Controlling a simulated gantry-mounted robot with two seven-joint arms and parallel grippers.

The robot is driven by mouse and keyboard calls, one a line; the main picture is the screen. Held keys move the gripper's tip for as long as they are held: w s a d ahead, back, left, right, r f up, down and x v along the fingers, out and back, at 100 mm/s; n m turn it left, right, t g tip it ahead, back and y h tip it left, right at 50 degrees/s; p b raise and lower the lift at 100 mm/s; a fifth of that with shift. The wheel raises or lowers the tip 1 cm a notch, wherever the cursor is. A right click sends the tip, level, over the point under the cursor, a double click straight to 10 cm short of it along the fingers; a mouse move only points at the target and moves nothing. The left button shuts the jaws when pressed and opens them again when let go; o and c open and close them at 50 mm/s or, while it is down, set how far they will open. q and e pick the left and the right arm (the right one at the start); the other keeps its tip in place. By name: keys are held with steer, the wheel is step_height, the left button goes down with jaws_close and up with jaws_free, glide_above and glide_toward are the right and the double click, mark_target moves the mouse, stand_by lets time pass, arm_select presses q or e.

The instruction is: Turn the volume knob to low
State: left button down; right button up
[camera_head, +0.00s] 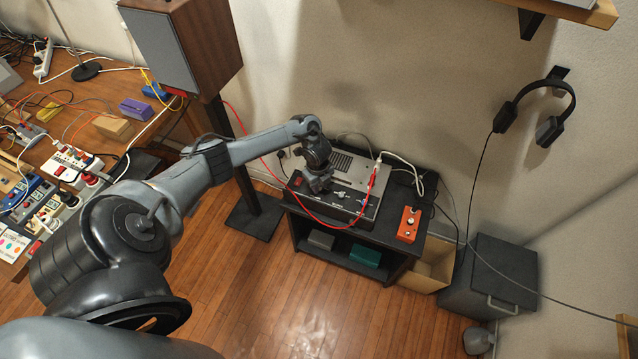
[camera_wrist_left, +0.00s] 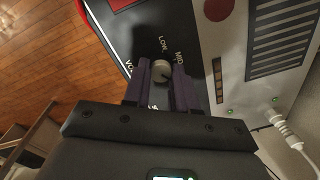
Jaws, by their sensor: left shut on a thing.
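The volume knob (camera_wrist_left: 161,70) is a small, round, light grey knob on a dark panel (camera_wrist_left: 135,38) in the left wrist view. The words LOW and MID are printed beside it, and a label beginning with VO is partly hidden by a finger. My left gripper (camera_wrist_left: 162,84) has its two dark purple fingers on either side of the knob, shut on it. I cannot tell clearly where the knob points. In the head view my left gripper (camera_head: 320,183) is down at the front panel of the grey device (camera_head: 352,165), and hides the knob. My right gripper is not in view.
The device stands on a black shelf unit (camera_head: 385,245). A red cable (camera_head: 372,190) hangs across its front, and a white plug (camera_wrist_left: 284,128) sits in its top. An orange pedal (camera_head: 408,224) stands to the right. A speaker (camera_head: 185,45) stands at the left.

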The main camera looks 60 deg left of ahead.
arm_select(q)
steer(key=n+p, duration=0.4)
steer(key=p, duration=0.1)
steer(key=shift+r+n, duration=0.3)
steer(key=shift+n, duration=0.1)
steer(key=n+p, duration=0.3)
steer(key=n, duration=0.2)
steer(key=shift+w+d+f+p, duration=0.1)
steer(key=shift+p, duration=0.25)
steer(key=n+p, duration=0.1)
steer(key=n, duration=0.3)
steer(key=shift+p, duration=0.35)
steer(key=n+p, duration=0.1)
steer(key=n, duration=0.1)
steer(key=shift+n, duration=0.3)
steer(key=n+p, duration=0.1)
steer(key=n, duration=0.5)
steer(key=shift+f+g, duration=0.1)
steer(key=shift+g, duration=0.2)
steer(key=shift+n, duration=0.3)
steer(key=shift+a, duration=0.2)
steer(key=c, duration=0.9)
jaws_free()
